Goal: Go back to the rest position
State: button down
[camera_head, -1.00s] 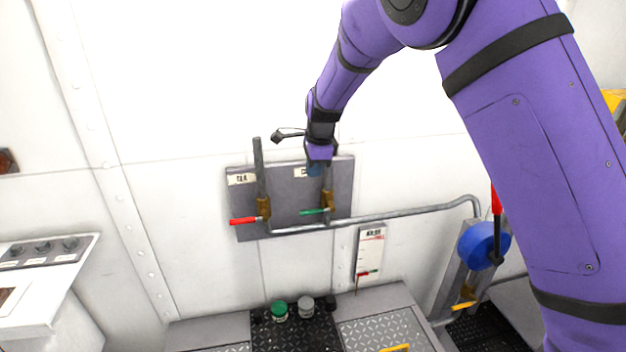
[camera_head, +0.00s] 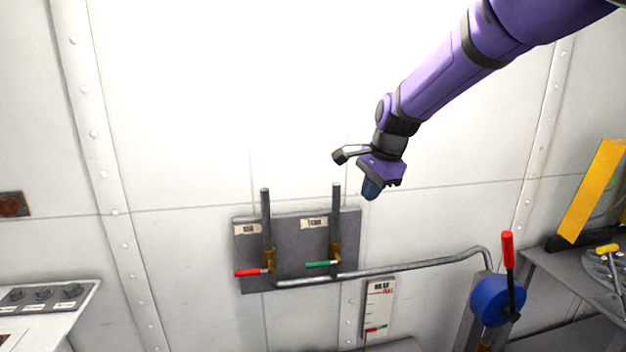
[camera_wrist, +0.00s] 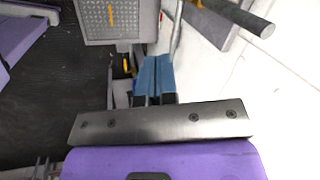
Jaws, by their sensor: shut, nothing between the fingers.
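My gripper (camera_head: 371,190) hangs from my purple arm in front of the white wall, above and to the right of the grey valve panel. Its blue fingers also show in the wrist view (camera_wrist: 154,78), pressed together with nothing between them. It points down and is clear of the panel and the pipes in the head view. In the wrist view a grey pipe end (camera_wrist: 240,15) shows at the upper right, apart from the fingers.
The grey panel (camera_head: 300,265) carries two upright pipes with a red lever (camera_head: 248,272) and a green lever (camera_head: 321,264). A white gauge plate (camera_head: 379,318) is below right. A blue wheel with a red-handled lever (camera_head: 507,252) and a yellow part (camera_head: 592,190) stand right. A console (camera_head: 45,298) stands left.

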jog(key=s+d+r+n+t, duration=0.1)
jog(key=s+d+r+n, duration=0.2)
jog(key=s+d+r, duration=0.4)
jog(key=s+d+r+n, duration=0.25)
jog(key=s+d, duration=0.25)
jog(key=s, duration=0.5)
jog(key=s+d+f+n+t+h, duration=0.1)
jog(key=s+d+n, duration=0.1)
jog(key=s, duration=0.6)
jog(key=s+d+f+n+h, duration=0.1)
jog(key=s+d+n, duration=0.2)
jog(key=s, duration=0.6)
jog(key=shift+d+n+t, duration=0.25)
jog(key=shift+n+t, duration=0.15)
jog(key=shift+n, duration=0.45)
jog(key=shift+s+f, duration=0.1)
